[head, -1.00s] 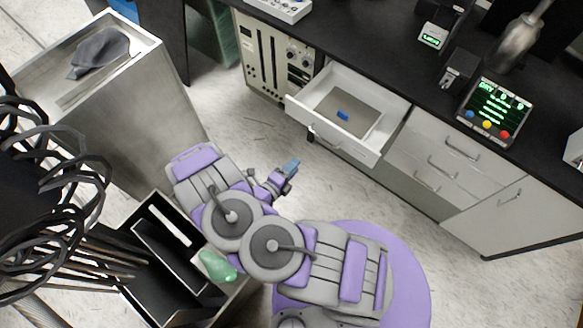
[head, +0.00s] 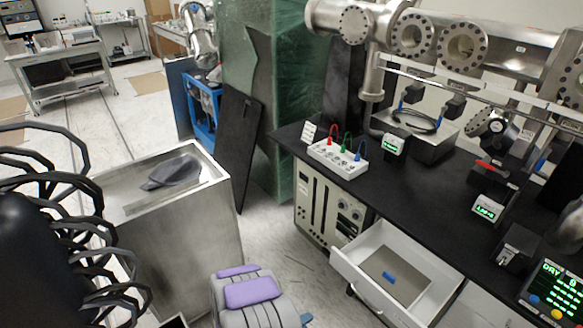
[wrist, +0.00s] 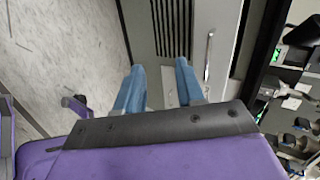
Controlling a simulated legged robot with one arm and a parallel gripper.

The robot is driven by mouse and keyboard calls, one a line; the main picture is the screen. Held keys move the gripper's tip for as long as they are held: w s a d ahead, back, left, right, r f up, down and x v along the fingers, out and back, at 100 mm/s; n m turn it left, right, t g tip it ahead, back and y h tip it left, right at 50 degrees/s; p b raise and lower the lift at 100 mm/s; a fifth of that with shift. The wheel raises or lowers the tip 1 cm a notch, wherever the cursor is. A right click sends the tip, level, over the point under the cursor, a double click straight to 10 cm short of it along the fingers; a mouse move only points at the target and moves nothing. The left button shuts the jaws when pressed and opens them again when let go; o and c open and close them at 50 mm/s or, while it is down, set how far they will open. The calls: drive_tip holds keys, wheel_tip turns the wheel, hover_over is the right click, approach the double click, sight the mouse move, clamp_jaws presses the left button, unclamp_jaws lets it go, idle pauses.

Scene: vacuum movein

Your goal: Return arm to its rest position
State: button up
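My gripper (wrist: 160,88) shows in the wrist view as two blue fingers standing apart, with nothing seen between them. It is open. Its dark bar and purple housing fill the lower part of that view. In the head view, only part of my purple and grey arm shows at the bottom edge. A blue fingertip piece (head: 306,319) shows at its right, below the open drawer. The rest of the arm is out of frame.
An open white drawer (head: 352,268) holding a small blue item (head: 389,277) juts from the black-topped bench (head: 400,200). A grey rack unit (head: 325,207) stands beside it; it also shows in the wrist view (wrist: 190,30). A metal bin (head: 185,250) with dark cloth (head: 175,171) stands left.

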drive_tip(key=w+a+r+n+g+y, duration=0.1)
drive_tip(key=w+a+r+n+y, duration=0.15)
drive_tip(key=a+r+y, duration=0.4)
drive_tip(key=w+a+r+n+g+y, duration=0.1)
drive_tip(key=w+a+r+n+y, duration=0.2)
drive_tip(key=a, duration=0.6)
drive_tip(key=s+r+n+g+y, duration=0.2)
drive_tip(key=s+r+n, duration=0.3)
drive_tip(key=r, duration=0.5)
drive_tip(key=s+r+n+g+y, duration=0.1)
drive_tip(key=s+r+n+y, duration=0.15)
drive_tip(key=r+n, duration=0.6)
drive_tip(key=s+d+r+n+g+h, duration=0.1)
drive_tip(key=s+d+r, duration=0.3)
drive_tip(key=s+d, duration=0.4)
drive_tip(key=s+d+r+n+g+h, duration=0.2)
drive_tip(key=s+d+r+n, duration=0.2)
drive_tip(key=s+d, duration=0.5)
drive_tip(key=s+d+r+n+g+h, duration=0.1)
drive_tip(key=s+d+r+n+h, duration=0.1)
drive_tip(key=s+d, duration=0.6)
wheel_tip(320, 180, up, 2)
drive_tip(key=shift+s+d+r+n+g+h, duration=0.15)
drive_tip(key=shift+s+d+n+g+h, duration=0.2)
drive_tip(key=shift+s+n, duration=0.15)
drive_tip(key=shift+w, duration=0.1)
